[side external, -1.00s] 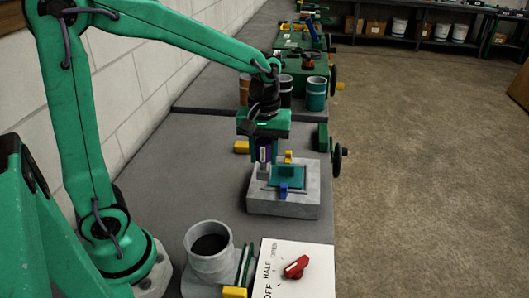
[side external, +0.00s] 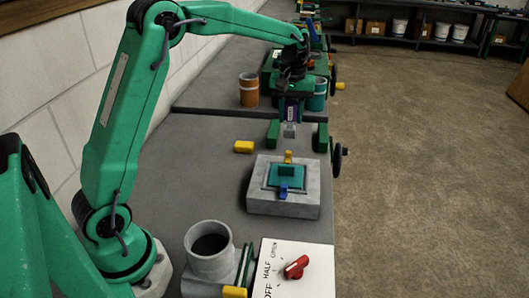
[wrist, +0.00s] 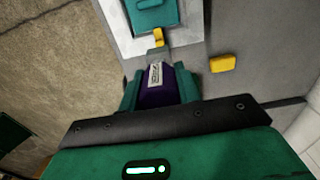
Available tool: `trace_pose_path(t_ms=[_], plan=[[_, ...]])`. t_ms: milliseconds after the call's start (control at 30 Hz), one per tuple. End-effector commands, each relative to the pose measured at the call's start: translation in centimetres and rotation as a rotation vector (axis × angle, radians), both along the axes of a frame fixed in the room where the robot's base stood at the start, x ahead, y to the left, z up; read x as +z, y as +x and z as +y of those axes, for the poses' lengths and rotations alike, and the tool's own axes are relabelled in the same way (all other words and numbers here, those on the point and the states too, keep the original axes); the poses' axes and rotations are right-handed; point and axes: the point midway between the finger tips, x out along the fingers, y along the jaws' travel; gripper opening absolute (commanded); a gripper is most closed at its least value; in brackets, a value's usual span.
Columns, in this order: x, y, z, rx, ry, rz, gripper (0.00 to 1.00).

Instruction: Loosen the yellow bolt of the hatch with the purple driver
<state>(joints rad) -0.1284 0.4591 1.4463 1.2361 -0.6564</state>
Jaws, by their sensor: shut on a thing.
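The teal hatch (side external: 272,177) sits in a grey block on the bench; its upper part shows in the wrist view (wrist: 150,15). The yellow bolt (side external: 288,157) stands at the hatch's far edge, and it also shows in the wrist view (wrist: 158,37). A blue bolt (side external: 283,190) stands at the near edge. My gripper (side external: 291,103) is shut on the purple driver (wrist: 156,93), which hangs roughly upright beyond the block. The driver's grey lower end (side external: 290,130) appears raised and apart from the yellow bolt.
A yellow block (side external: 243,147) lies to the left. A grey pipe (side external: 210,250) and a white panel with a red knob (side external: 296,267) are in front. Cans (side external: 248,92) stand farther back.

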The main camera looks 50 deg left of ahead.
Motion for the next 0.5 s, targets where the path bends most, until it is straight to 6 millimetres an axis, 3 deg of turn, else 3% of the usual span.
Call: trace_pose_path(t_ms=[500], plan=[[-0.81, 0.10, 0.07, 0.000, 0.000, 0.000, 0.10]])
